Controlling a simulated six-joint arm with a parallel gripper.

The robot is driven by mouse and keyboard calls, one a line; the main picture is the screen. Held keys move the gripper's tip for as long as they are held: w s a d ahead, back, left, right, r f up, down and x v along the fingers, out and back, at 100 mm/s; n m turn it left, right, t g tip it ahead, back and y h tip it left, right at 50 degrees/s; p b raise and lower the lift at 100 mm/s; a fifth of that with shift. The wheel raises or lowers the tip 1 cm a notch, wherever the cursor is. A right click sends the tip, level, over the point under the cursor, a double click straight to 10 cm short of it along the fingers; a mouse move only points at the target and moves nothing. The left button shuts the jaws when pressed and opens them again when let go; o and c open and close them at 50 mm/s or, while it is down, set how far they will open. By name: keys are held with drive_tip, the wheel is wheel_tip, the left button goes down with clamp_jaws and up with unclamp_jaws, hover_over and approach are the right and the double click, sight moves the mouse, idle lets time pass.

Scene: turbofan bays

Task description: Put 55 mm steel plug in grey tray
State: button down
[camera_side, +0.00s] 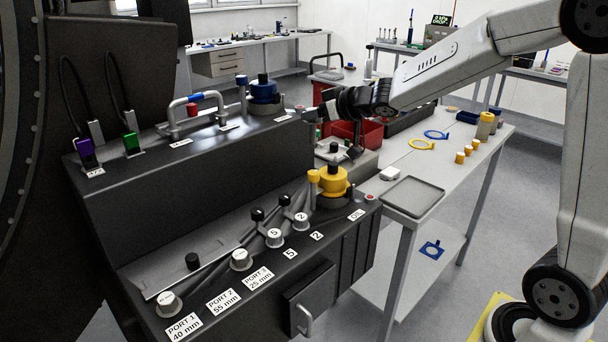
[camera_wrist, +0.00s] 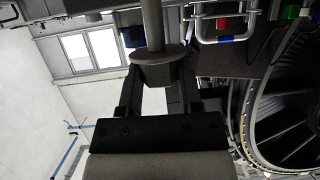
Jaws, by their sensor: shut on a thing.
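A grey steel plug with a round stem, a flange and a faceted end (camera_wrist: 155,65) sits between the two dark fingers of my gripper (camera_wrist: 158,78) in the wrist view. The gripper is shut on it. In the side view my gripper (camera_side: 320,112) is at the end of the arm, beside the console's right end, with the plug too small to make out clearly. The grey tray (camera_side: 411,198) lies on the white table, below and right of my gripper, and looks empty. The label PORT 2 55 mm (camera_side: 223,301) is on the console's front ledge.
The dark console (camera_side: 210,180) bears a grey handle (camera_side: 196,106), a blue valve (camera_side: 263,89), a yellow valve (camera_side: 333,180) and several grey knobs. A red bin (camera_side: 358,131), yellow and blue rings and small yellow parts (camera_side: 467,151) are on the table.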

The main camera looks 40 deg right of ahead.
drive_tip(key=s+d+f+m+h, duration=0.1)
drive_tip(key=s+d, duration=0.4)
drive_tip(key=d, duration=0.3)
drive_tip(key=s+d+m+h, duration=0.2)
drive_tip(key=s+d, duration=0.2)
drive_tip(key=d, duration=0.4)
drive_tip(key=s+d+f+m+h, duration=0.1)
drive_tip(key=s+d, duration=0.4)
drive_tip(key=d, duration=0.3)
wheel_tip(320, 180, down, 12)
drive_tip(key=shift+w+a+h, duration=0.2)
drive_tip(key=shift+h, duration=0.1)
drive_tip(key=shift+f, duration=0.15)
drive_tip(key=shift+f, duration=2.15)
drive_tip(key=shift+f, duration=1.75)
drive_tip(key=shift+f, duration=0.1)
